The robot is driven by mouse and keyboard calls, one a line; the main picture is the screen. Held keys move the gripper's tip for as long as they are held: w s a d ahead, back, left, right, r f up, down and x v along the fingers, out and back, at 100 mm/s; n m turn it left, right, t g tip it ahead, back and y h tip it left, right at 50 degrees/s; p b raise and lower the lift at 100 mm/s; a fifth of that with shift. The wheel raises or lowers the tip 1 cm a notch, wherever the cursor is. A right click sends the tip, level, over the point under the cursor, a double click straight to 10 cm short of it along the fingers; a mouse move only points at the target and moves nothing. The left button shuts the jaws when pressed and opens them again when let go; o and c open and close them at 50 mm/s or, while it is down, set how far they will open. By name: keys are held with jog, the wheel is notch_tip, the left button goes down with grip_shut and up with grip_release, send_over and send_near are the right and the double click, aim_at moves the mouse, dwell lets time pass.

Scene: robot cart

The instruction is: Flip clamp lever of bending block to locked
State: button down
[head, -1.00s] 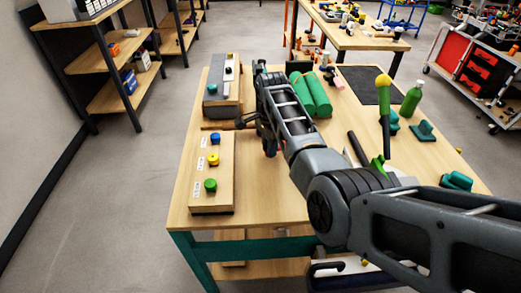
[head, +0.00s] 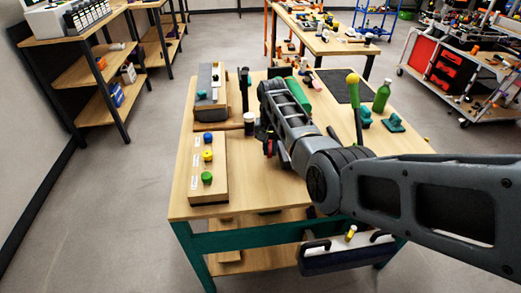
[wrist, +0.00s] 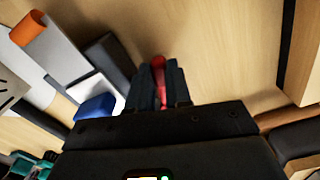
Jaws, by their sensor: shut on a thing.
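My gripper (wrist: 160,82) is shut on a slim red lever-like piece (wrist: 160,66), whose tip shows between the fingers in the wrist view. Most of the piece is hidden by the fingers. Pale and dark grey blocks with an orange cylinder (wrist: 27,28) and a blue part (wrist: 96,107) lie left of the fingers. I cannot tell whether the red piece joins them. In the head view my arm reaches over the workbench (head: 185,213) and hides the fingertips. A grey block with a teal knob (head: 201,94) stands at the bench's left; I cannot tell whether it is the bending block.
A wooden box (head: 208,187) with blue, yellow and green knobs stands at the bench's left front. A green bottle (head: 381,97), a yellow-topped tool (head: 352,79) and teal pieces (head: 395,123) stand right of my arm. A dark mat (head: 338,87) lies behind.

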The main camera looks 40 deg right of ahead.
jog(key=shift+s+d+r+n, duration=0.1)
jog(key=shift+s+d+n, duration=0.1)
jog(key=shift+n, duration=0.3)
jog(key=c, duration=1)
grip_release()
jog(key=shift+c, duration=0.2)
jog(key=shift+s+d, duration=0.1)
jog(key=shift+f, duration=0.2)
